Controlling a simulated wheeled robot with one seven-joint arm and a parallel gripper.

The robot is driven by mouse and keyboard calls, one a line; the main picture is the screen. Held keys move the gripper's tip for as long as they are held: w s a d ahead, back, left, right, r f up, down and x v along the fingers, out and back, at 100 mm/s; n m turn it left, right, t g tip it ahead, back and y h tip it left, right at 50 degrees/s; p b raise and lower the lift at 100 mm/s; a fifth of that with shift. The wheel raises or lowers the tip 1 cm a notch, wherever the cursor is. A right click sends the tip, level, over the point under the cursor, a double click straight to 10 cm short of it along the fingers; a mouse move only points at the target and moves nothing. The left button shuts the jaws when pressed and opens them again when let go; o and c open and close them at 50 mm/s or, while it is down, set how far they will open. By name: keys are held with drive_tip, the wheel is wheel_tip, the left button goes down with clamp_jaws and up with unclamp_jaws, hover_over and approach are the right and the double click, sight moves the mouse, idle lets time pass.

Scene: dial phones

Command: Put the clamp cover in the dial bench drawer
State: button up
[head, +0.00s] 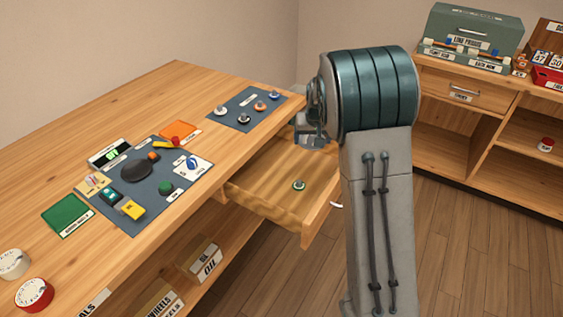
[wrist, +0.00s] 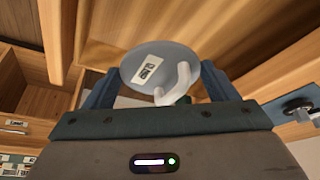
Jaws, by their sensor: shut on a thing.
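The clamp cover (wrist: 143,70) is a round grey-blue disc with a "CLAMP" label and a white curved handle, seen in the wrist view between the two blue fingers of my gripper (wrist: 160,78). My gripper is shut on it. The dial bench drawer (head: 262,190) is pulled open from the bench in the head view. My gripper (head: 311,135) is above the drawer's far right part in that view, partly hidden by my arm. A small round green and white piece (head: 299,185) lies in the drawer.
The wooden bench (head: 60,155) holds a dark mat (head: 130,220) with phone parts and a smaller mat (head: 242,121) with several round pieces near the drawer.

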drive_tip(key=b, duration=0.1)
hover_over(309, 168)
drive_tip(key=s, duration=0.1)
wheel_tip(309, 168, down, 7)
drive_tip(key=shift+s+f, duration=0.15)
drive_tip(key=shift+f, duration=1.85)
drive_tip(key=shift+b, duration=0.3)
drive_tip(key=shift+f, duration=0.25)
drive_tip(key=o, duration=1)
drive_tip(key=shift+r, duration=0.1)
drive_tip(key=shift+c, duration=0.2)
